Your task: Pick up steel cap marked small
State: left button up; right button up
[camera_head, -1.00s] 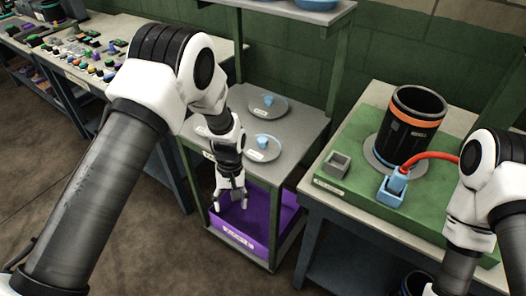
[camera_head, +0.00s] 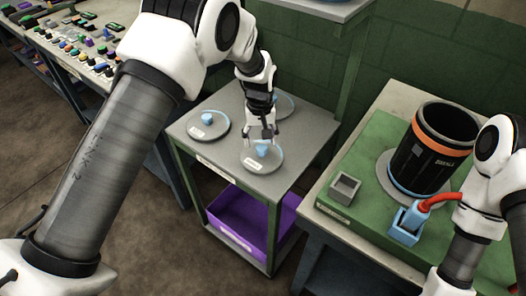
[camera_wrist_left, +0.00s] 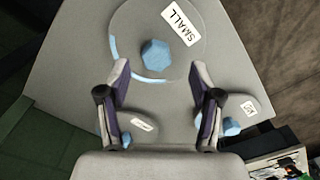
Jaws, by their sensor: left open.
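The steel cap marked SMALL (camera_wrist_left: 130,30) is a flat grey disc with a blue knob (camera_wrist_left: 155,55) and a white label. In the head view it appears to be the front cap (camera_head: 273,166) on the grey stand, its label facing me. My left gripper (camera_head: 262,139) is just above this cap, fingers pointing down around or above the knob. In the left wrist view the left gripper (camera_wrist_left: 159,85) is open and empty, with the knob ahead of the gap between its fingers. My right arm shows at the right edge; its gripper is not visible.
Two other knobbed caps lie on the stand, one at left (camera_head: 220,130) and one behind (camera_head: 288,108). A purple bin (camera_head: 240,222) sits below. The green-topped table at right bears a black cylinder (camera_head: 425,160), a grey square block (camera_head: 345,187) and a blue block with a red hose.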

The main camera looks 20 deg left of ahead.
aim_at(262, 148)
pick_arm(q)
jog(key=f, duration=0.3)
jog(key=f+p, duration=0.1)
jog(key=f, duration=0.1)
jog(key=shift+w+d, duration=0.15)
jog(key=shift+w, duration=0.2)
jog(key=shift+s+r, duration=0.15)
jog(key=shift+s, duration=0.05)
jog(key=shift+c, duration=1.3)
grip_shut()
